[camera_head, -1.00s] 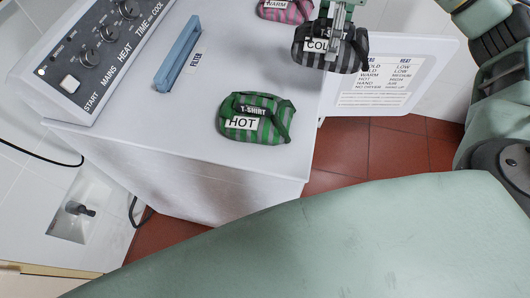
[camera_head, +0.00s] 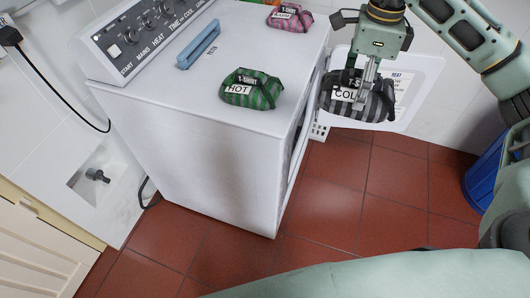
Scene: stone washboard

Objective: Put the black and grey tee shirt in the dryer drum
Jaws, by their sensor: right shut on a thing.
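The black and grey tee shirt (camera_head: 378,106), a folded striped bundle labelled COLD in part, hangs in my right gripper (camera_head: 364,86). The gripper is shut on its top, to the right of the dryer and in front of the open door. The white dryer (camera_head: 215,150) stands at the centre left. Its front opening faces right and shows only as a narrow slanted strip, so the drum inside is hidden. The open dryer door (camera_head: 422,75) carries a printed chart, partly covered by the shirt. My left gripper is not in view.
A green striped shirt marked HOT (camera_head: 252,89) and a pink striped shirt (camera_head: 289,17) lie on the dryer top. A blue filter handle (camera_head: 198,45) and the control panel (camera_head: 140,35) are at its back. A blue bin (camera_head: 484,170) stands at right. The red floor is clear.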

